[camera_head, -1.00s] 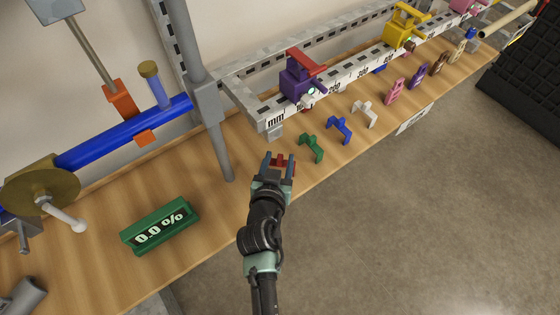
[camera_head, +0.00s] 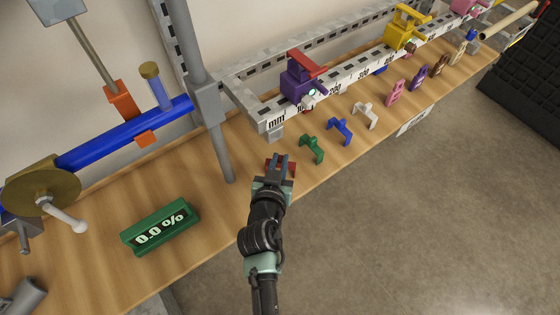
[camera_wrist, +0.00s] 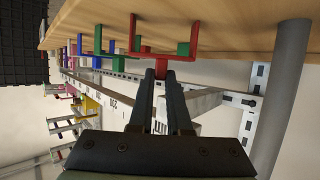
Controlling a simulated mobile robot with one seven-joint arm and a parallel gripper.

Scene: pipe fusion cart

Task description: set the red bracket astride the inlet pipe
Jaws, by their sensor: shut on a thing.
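The red bracket (camera_head: 291,168) stands on the wooden bench near its front edge, to the left of the green bracket. In the wrist view its U shape (camera_wrist: 193,36) shows just beyond my fingertips. My gripper (camera_head: 279,161) is shut on the middle of the red bracket, with its red ends showing on both sides of the fingers; in the wrist view my gripper (camera_wrist: 162,68) hides part of it. I cannot tell which pipe is the inlet pipe: a blue pipe (camera_head: 115,137) lies at the left, and a grey upright post (camera_head: 215,125) stands behind my gripper.
A green bracket (camera_head: 312,149), a blue bracket (camera_head: 340,129) and a white bracket (camera_head: 364,113) stand to the right, with several more beyond. A ruled rail (camera_head: 345,76) with clamps runs behind them. A green display box (camera_head: 160,226) sits at left.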

